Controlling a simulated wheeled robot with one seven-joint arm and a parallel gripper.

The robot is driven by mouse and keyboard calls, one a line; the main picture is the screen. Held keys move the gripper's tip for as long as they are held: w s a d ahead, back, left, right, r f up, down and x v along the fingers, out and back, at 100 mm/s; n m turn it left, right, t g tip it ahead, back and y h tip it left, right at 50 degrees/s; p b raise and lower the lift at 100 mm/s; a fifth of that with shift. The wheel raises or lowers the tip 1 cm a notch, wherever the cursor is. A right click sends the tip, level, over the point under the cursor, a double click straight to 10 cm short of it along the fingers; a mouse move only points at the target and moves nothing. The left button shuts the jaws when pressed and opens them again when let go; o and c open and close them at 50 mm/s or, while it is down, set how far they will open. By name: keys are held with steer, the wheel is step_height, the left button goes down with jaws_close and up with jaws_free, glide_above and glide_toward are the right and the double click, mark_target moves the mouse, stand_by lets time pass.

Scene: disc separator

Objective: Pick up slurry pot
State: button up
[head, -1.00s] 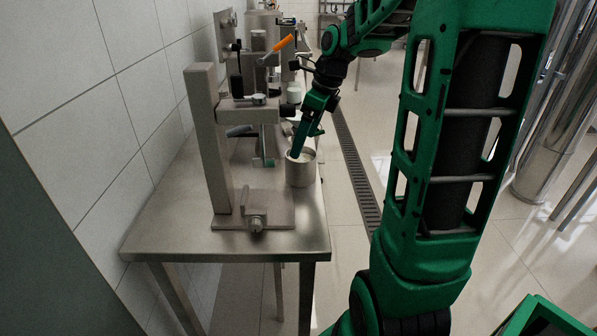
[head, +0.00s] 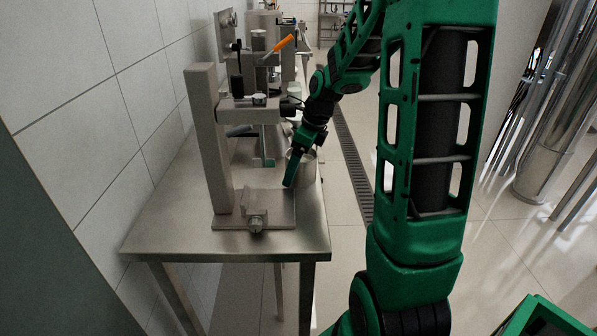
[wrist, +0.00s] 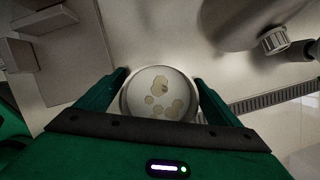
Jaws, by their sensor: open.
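The slurry pot (head: 308,172) is a grey metal cup on the right side of the steel table, partly hidden behind my gripper in the head view. In the wrist view the pot (wrist: 160,94) shows from above, with pale slurry and brownish patches inside its round rim. My gripper (head: 290,183) points down at the pot. In the wrist view my gripper (wrist: 160,88) is open, with one green finger on each side of the pot. I cannot tell whether the fingers touch its wall.
A metal stand (head: 205,140) with a base plate and knob is left of the pot on the table (head: 290,243). An orange-handled tool (head: 284,43) and other equipment stand farther back. The table's right edge is close to the pot, with a floor drain (head: 352,160) beyond.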

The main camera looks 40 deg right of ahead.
steer(key=c, duration=1.5)
